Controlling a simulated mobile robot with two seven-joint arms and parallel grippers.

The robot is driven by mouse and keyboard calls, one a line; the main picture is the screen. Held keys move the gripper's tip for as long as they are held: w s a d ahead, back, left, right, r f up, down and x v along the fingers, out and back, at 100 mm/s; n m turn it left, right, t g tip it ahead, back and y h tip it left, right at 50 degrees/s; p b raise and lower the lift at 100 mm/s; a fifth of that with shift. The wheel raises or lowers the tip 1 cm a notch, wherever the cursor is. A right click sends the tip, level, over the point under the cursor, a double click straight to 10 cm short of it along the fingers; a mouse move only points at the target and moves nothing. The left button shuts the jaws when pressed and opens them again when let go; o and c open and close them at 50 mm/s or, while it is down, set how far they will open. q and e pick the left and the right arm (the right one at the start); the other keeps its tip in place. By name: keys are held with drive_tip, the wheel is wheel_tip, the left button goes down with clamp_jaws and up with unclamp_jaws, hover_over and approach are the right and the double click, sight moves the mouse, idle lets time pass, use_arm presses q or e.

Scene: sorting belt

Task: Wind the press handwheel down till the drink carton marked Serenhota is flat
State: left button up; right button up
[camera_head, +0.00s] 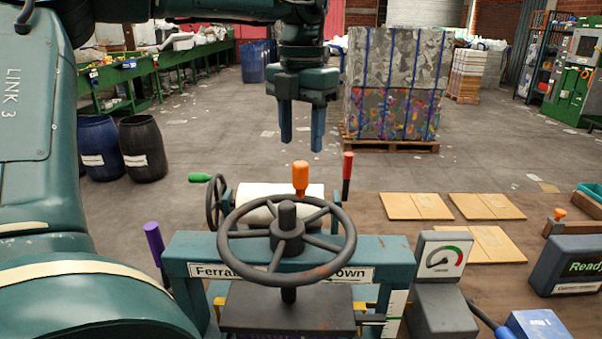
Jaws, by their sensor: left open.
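The dark press handwheel (330,258) lies level on its screw above the teal press frame (398,258). An orange knob (300,178) stands up from the far side of its rim. A dark press plate (285,312) is below the wheel. A strip of purple shows under the plate at the bottom edge; I cannot tell whether it is the Serenhota carton, and no such marking shows. My left gripper (302,142) points down with its fingers apart, empty, above and beyond the orange knob. My right gripper is not in view.
A gauge (443,258) stands right of the press. A white roller (262,196), a red-handled lever (347,178) and a purple handle (154,240) are close by. Flat cardboard sheets (415,206) lie on the brown table. A "Ready" display (572,266) is at the right.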

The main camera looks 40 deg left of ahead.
sight(301, 163)
use_arm(q)
wheel_tip(301, 163, down, 8)
drive_tip(key=shift+a, duration=0.1)
drive_tip(key=shift+c, duration=0.2)
clamp_jaws()
idle(0.5)
